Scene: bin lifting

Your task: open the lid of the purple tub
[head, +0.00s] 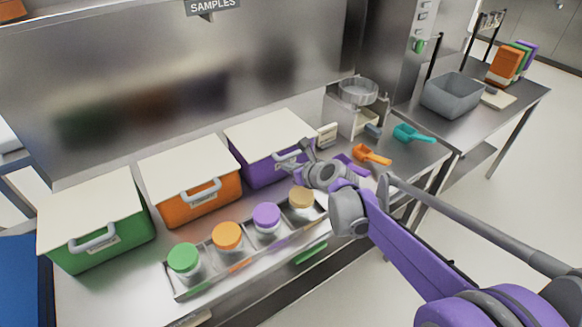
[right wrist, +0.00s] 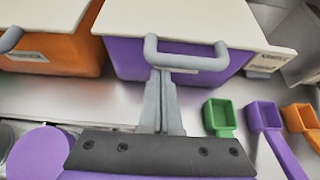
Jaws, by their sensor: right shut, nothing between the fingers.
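The purple tub (head: 256,174) stands at the right end of a row of three tubs on the steel bench. Its cream lid (head: 268,133) lies flat and closed on top. A grey U-shaped handle sits on the lid's front edge and shows clearly in the right wrist view (right wrist: 193,63). My right gripper (head: 284,163) is at the tub's front, shut and empty. In the right wrist view its fingertips (right wrist: 160,74) are together at the left part of the handle bar; I cannot tell whether they touch it. My left gripper is not in view.
An orange tub (head: 190,197) and a green tub (head: 100,245) stand to the left. In front is a tray (head: 178,292) of jars with coloured lids. Scoops, including orange (head: 370,154) and teal (head: 410,134), and a scale (head: 358,92) are to the right.

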